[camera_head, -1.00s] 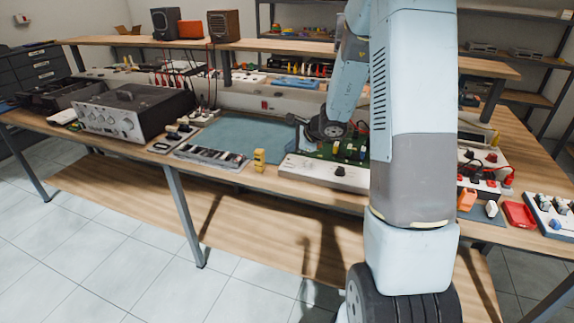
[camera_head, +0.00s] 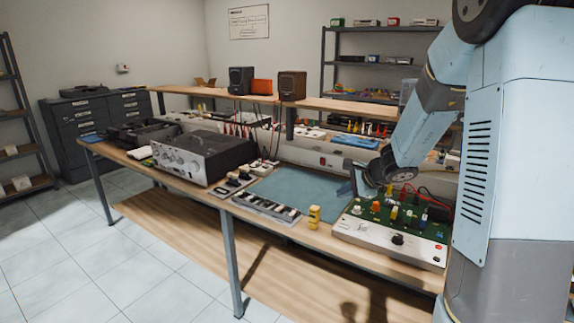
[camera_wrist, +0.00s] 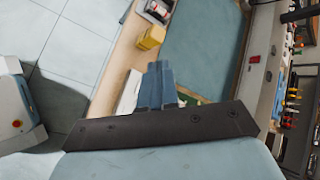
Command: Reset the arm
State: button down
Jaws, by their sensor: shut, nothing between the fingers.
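My arm rises at the right of the head view and reaches down over the workbench (camera_head: 190,185). My gripper (camera_wrist: 159,72) is shut and empty in the wrist view, its two fingers side by side. In the head view my gripper (camera_head: 357,180) is small, above the left back part of a white and green circuit board unit (camera_head: 385,232). In the wrist view the gripper hides most of that unit. I cannot tell the height of the gap.
A blue-green mat (camera_head: 300,192) lies left of the board unit, with a small yellow block (camera_head: 314,217) at its front corner. A grey amplifier-like box (camera_head: 200,157) stands further left. Two speakers (camera_head: 241,80) stand on the raised shelf. The tiled floor (camera_head: 60,260) at front left is clear.

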jog(key=s+a+r+n+g+h, duration=0.1)
jog(key=s+a+r+n, duration=0.1)
jog(key=s+r+n, duration=0.5)
jog(key=s+a+r+n+g, duration=0.1)
jog(key=s+a+r+n, duration=0.3)
jog(key=s, duration=0.6)
jog(key=s+d+r+n+h, duration=0.2)
jog(key=s+d, duration=0.1)
jog(key=s, duration=0.5)
jog(key=s+d+r+n+h, duration=0.3)
jog(key=s+d, duration=0.1)
jog(key=s, duration=0.3)
jog(key=shift+s+d+n+t, duration=0.3)
jog(key=shift+s, duration=0.05)
jog(key=shift+r, duration=0.1)
dwell(1.3)
